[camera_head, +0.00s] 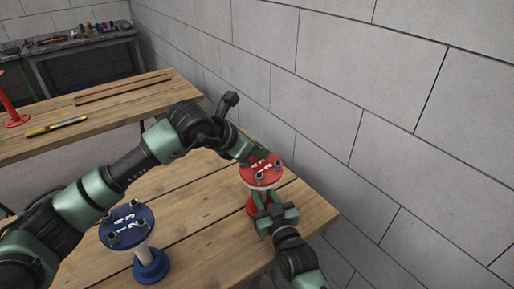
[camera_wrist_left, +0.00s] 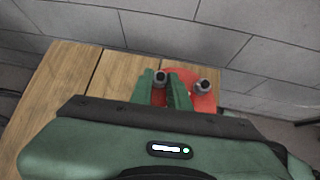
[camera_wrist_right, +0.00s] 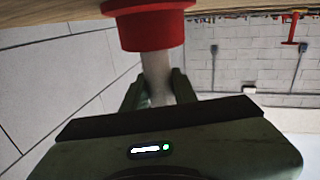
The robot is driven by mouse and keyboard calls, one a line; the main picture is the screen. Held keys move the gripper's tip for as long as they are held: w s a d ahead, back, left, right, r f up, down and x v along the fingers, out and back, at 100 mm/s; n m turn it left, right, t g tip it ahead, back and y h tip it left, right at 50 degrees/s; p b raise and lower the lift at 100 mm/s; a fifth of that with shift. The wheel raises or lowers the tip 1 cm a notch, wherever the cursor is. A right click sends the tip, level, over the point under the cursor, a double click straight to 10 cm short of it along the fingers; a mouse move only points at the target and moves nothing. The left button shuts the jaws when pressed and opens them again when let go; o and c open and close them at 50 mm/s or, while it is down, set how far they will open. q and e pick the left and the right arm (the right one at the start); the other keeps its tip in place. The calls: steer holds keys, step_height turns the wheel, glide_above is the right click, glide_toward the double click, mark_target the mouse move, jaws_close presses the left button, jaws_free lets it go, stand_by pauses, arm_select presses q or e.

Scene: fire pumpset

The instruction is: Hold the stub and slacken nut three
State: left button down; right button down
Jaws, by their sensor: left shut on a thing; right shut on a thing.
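The red flanged stub (camera_head: 262,177) stands upright near the table's right corner, with white numbers and several dark nuts on its top flange. My left gripper (camera_head: 262,154) comes down at the flange's far side. In the left wrist view its green fingers (camera_wrist_left: 166,90) are shut on a nut (camera_wrist_left: 160,77); I cannot read that nut's number. Another nut (camera_wrist_left: 203,86) stands free to its right. My right gripper (camera_head: 266,203) reaches the stub from the near side. In the right wrist view it is shut on the pale pipe (camera_wrist_right: 157,75) beside the red base (camera_wrist_right: 150,28).
A blue flanged stub (camera_head: 124,225) with numbered nuts stands on the same wooden table (camera_head: 200,215), at the near left. A block wall (camera_head: 340,110) runs close behind the table. A second table (camera_head: 90,110) holds a yellow tool (camera_head: 56,126) and a red stand (camera_head: 13,118).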

steer(key=shift+f, duration=0.1)
stand_by(0.4)
arm_select(q)
steer(key=c, duration=1.3)
jaws_free()
steer(key=shift+c, duration=0.2)
steer(key=v, duration=1.2)
steer(key=shift+s, duration=0.1)
arm_select(e)
steer(key=c, duration=1)
jaws_free()
steer(key=shift+c, duration=0.2)
arm_select(q)
steer(key=shift+d, duration=0.1)
